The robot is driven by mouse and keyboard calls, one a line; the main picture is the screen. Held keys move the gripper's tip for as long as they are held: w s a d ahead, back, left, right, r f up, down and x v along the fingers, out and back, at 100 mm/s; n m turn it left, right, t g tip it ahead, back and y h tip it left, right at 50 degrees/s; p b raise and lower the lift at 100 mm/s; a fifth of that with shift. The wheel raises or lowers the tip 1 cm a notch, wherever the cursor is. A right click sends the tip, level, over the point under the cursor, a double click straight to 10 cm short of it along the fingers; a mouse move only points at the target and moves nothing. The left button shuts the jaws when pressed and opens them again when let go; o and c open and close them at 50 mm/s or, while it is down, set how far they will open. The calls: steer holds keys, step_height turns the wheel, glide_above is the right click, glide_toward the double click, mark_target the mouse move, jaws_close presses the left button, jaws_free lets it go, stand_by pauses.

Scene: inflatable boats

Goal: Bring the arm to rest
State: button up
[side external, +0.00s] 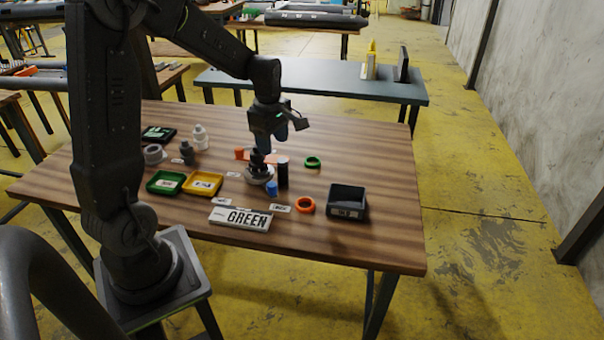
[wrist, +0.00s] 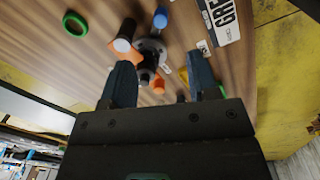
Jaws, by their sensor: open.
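My gripper (side external: 268,138) is over the wooden table (side external: 360,240), above a dark round fitting (side external: 258,172) with an orange part (side external: 242,154) beside it. In the wrist view the two fingers of my gripper (wrist: 161,82) are apart, with the dark fitting (wrist: 152,48) and orange pieces beyond and between them. I see nothing held between the fingers. How far the fingertips are from the fitting is hard to tell.
Close to the fitting stand a black cylinder (side external: 283,172) and a blue piece (side external: 271,188). A green ring (side external: 313,162), an orange ring (side external: 305,205) and a dark bin (side external: 347,202) lie to the right. Green (side external: 166,183) and yellow (side external: 203,184) trays and a GREEN sign (side external: 241,217) are nearer the left.

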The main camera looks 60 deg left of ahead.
steer(key=s+d+r+m+t, duration=0.2)
steer(key=s+d+r+m, duration=0.3)
steer(key=s+d+m, duration=0.2)
steer(key=s+d+r+m+t, duration=0.3)
steer(key=s+d+r+m, duration=0.3)
steer(key=d+m, duration=0.5)
steer(key=s+m, duration=0.1)
steer(key=m, duration=0.3)
steer(key=shift+s+d+r+m, duration=0.15)
steer(key=shift+s+d+m, duration=0.15)
steer(key=shift+s, duration=0.1)
